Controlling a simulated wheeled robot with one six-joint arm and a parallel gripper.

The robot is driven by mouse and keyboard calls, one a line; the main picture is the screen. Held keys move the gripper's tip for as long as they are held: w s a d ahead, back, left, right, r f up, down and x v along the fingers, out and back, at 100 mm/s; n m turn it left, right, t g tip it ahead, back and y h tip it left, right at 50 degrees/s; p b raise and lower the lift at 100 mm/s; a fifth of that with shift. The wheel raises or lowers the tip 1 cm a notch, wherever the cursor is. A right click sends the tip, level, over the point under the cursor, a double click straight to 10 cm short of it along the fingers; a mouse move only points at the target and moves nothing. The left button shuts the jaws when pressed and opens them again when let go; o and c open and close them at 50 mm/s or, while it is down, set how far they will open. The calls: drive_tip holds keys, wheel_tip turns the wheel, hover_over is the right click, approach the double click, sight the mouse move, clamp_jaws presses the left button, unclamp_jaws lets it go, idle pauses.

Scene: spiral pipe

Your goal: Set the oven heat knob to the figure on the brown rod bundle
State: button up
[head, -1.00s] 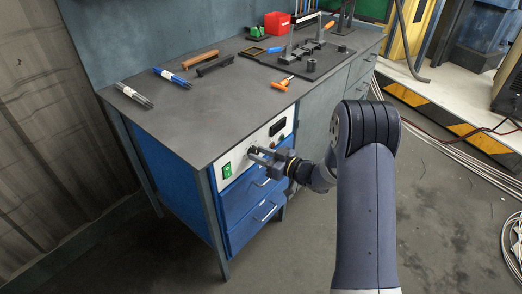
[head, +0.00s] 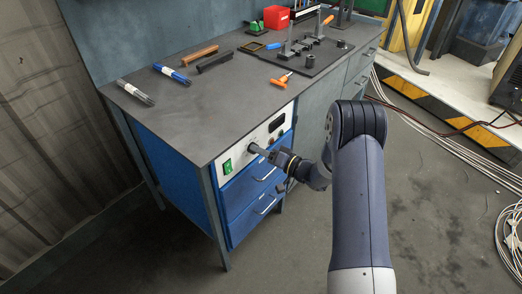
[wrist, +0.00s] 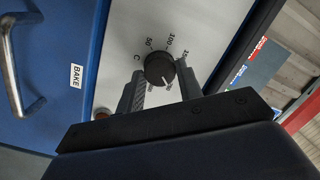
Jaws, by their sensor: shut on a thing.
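The oven heat knob (wrist: 159,68) is round and black on a pale panel (head: 237,158), with a ring of figures; 50 and 100 are readable and others are partly hidden. A white mark shows on its lower side in the wrist view. My gripper (wrist: 161,77) is shut on the knob, one finger on each side. In the head view my gripper (head: 262,152) reaches the panel and hides most of the knob. A dark rod bundle (head: 135,92) with a white label and a blue-banded one (head: 171,74) lie on the bench top; their figures are too small to read.
Below the panel are blue drawers (head: 247,190) with metal handles. A green switch (head: 227,167) is left of the knob. A BAKE label (wrist: 76,76) shows in the wrist view. A brown bar (head: 199,54), a black bar (head: 215,61) and an orange-handled tool (head: 280,81) lie on top.

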drive_tip(key=shift+m, duration=0.5)
drive_tip(key=o, duration=1)
drive_tip(key=v, duration=1)
drive_tip(key=shift+s+d+f, duration=0.15)
drive_tip(key=shift+d, duration=0.2)
